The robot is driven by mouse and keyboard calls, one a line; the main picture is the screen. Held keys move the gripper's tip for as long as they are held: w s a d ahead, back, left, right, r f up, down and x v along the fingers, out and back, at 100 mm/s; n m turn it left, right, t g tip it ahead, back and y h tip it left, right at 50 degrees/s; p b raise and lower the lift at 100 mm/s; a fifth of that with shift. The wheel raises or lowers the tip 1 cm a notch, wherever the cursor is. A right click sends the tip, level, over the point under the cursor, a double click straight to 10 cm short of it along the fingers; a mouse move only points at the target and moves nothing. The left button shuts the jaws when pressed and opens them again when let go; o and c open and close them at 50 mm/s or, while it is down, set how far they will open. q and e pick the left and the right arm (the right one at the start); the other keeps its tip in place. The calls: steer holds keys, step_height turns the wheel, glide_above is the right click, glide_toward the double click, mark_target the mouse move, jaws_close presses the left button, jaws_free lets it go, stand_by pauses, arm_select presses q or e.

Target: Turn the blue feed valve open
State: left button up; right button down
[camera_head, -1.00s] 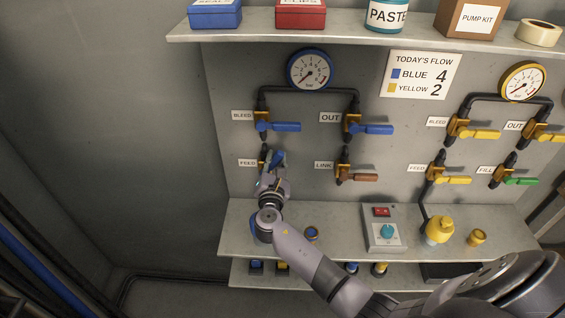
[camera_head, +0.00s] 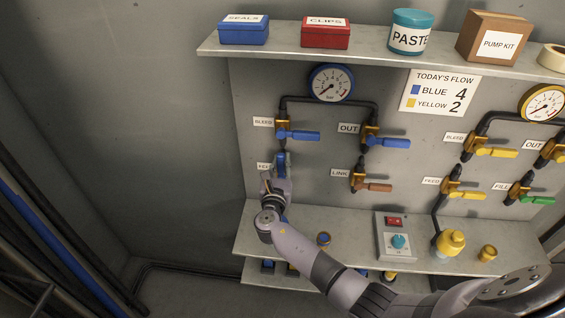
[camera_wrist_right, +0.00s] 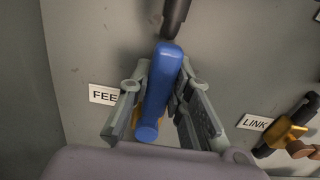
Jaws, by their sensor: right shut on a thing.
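The blue feed valve handle (camera_head: 281,162) is at the lower left of the panel, under the blue bleed valve (camera_head: 297,134) and beside the partly covered FEED label (camera_head: 264,167). In the right wrist view the handle (camera_wrist_right: 159,88) stands nearly upright, roughly in line with the dark pipe above it. My right gripper (camera_head: 277,181) is shut on this handle, with a finger on each side, as the wrist view (camera_wrist_right: 160,92) shows. The gripper hides most of the valve body. My left gripper is not in view.
The blue out valve (camera_head: 388,141) and brown link valve (camera_head: 375,187) are to the right. A pressure gauge (camera_head: 332,83) is above. A shelf (camera_head: 355,228) with a control box (camera_head: 396,238) lies below. The wall to the left is bare.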

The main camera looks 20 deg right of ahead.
steer(key=shift+f, duration=0.1)
steer(key=c, duration=1.4)
jaws_free()
steer(key=shift+c, duration=0.2)
steer(key=shift+s+a, duration=0.1)
steer(key=v, duration=1.2)
